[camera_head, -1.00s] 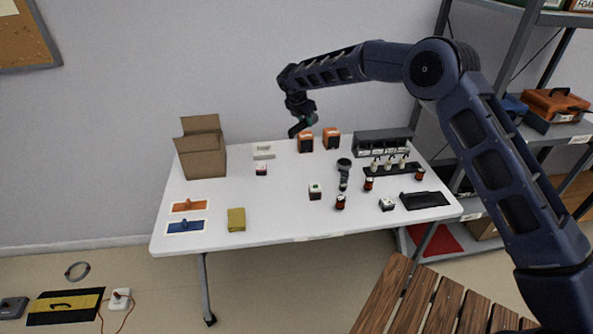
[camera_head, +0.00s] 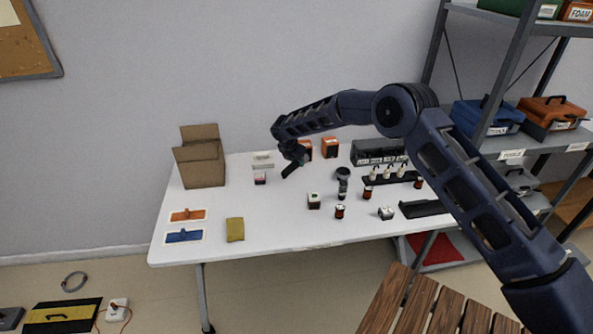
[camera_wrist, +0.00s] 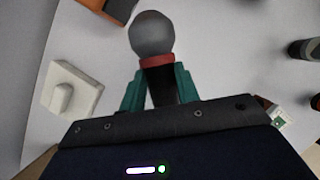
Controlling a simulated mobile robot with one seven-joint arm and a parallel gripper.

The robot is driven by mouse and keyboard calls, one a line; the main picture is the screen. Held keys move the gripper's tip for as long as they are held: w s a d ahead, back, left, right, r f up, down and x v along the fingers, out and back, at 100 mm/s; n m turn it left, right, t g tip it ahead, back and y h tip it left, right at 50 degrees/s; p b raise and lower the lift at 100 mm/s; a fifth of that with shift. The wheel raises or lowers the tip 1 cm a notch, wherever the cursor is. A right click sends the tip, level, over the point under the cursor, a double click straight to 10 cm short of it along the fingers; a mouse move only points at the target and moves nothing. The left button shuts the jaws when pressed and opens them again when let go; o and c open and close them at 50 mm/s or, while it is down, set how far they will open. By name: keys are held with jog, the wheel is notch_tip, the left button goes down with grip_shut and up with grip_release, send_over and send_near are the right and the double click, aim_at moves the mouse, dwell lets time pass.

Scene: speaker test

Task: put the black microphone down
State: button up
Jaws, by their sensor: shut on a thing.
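The black microphone (camera_wrist: 152,38) has a round grey mesh head, a red ring and a black handle. My gripper (camera_wrist: 158,88) is shut on the handle with its green fingers in the wrist view. The head points away from my palm, and the handle's far end is hidden by the gripper body. In the head view my gripper (camera_head: 296,156) hangs over the back middle of the white table (camera_head: 275,215), with the dark microphone (camera_head: 289,171) slanting down to the left. I cannot tell whether it touches the table.
A white block (camera_head: 262,160) lies left of my gripper, with a small dark-topped item (camera_head: 260,178) in front of it. Orange boxes (camera_head: 330,147) stand behind to the right. A dark round-headed object (camera_head: 343,183) is to the right. The table's middle left is clear.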

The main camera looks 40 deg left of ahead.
aim_at(290, 165)
jog(key=shift+f, duration=2.5)
jog(key=shift+f, duration=0.15)
jog(key=o, duration=1.1)
jog(key=v, duration=1.2)
